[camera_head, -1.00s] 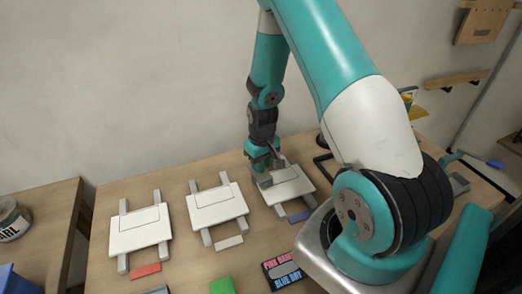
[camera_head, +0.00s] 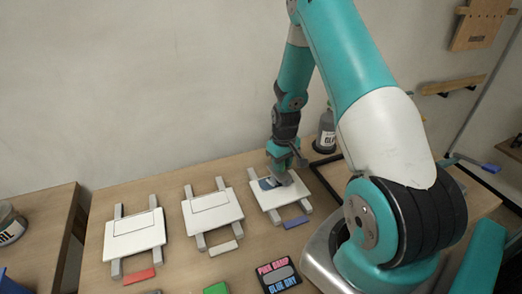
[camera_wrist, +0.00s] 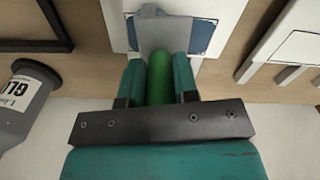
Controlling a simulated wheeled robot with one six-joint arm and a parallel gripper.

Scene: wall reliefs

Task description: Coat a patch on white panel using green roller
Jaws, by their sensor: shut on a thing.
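My gripper (camera_head: 284,172) is shut on the green handle of the roller (camera_wrist: 160,76), which shows between both fingers in the wrist view. The roller's grey head (camera_wrist: 163,30) is over the right-hand white panel (camera_head: 282,202), and it also hides part of that panel in the wrist view (camera_wrist: 118,38). Dark blue colour (camera_wrist: 203,35) shows on the panel's outlined patch, on both sides of the head. Whether the head touches the surface I cannot tell. The middle white panel (camera_head: 212,220) and left white panel (camera_head: 134,245) have plain white patches.
A blue block (camera_head: 297,222) lies before the right panel, a pale one (camera_head: 223,247) before the middle, a red one (camera_head: 140,275) before the left. A lettered sign (camera_head: 279,276) and green block (camera_head: 216,288) lie in front. A grey bottle (camera_head: 327,132) and black frame (camera_head: 325,178) stand right.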

